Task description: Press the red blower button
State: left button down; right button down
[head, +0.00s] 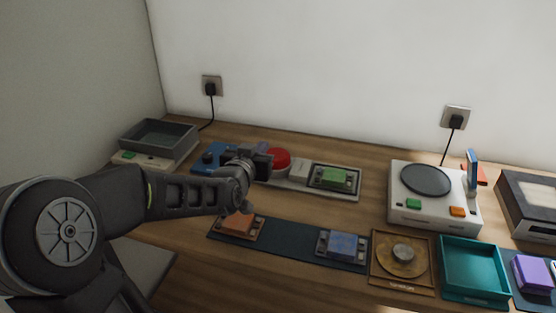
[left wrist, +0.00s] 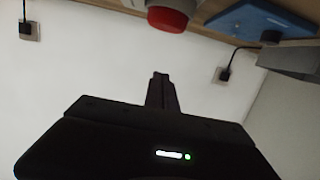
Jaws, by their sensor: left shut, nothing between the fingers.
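The red blower button (head: 280,158) is a round red dome at the back of the wooden table, partly hidden behind my left gripper. In the left wrist view the red button (left wrist: 168,19) shows at the top edge, upside down. My left gripper (head: 264,166) is just left of and in front of the button, with its dark fingers closed and empty. In the left wrist view the left gripper's fingers (left wrist: 160,80) are together, and a strip of wall shows between their tips and the button. My right gripper is not in view.
A blue device (head: 209,157) stands left of the button and a grey tray with a green block (head: 333,177) right of it. A dark mat (head: 285,241) with orange and blue blocks lies in front. A white turntable device (head: 433,205) and teal tray (head: 470,297) stand right.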

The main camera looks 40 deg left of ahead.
pick_arm(q)
jog(key=shift+d+f, duration=0.2)
jog(key=shift+f, duration=0.25)
jog(key=p, duration=0.2)
send_over(274, 152)
jog(key=s+d, duration=0.2)
jog(key=s, duration=0.1)
notch_tip(274, 152, down, 2)
jog(key=shift+w+f, duration=0.15)
notch_tip(274, 152, down, 3)
jog(key=shift+w+a+r, duration=0.15)
jog(key=shift+r, duration=0.05)
jog(key=shift+f, duration=0.8)
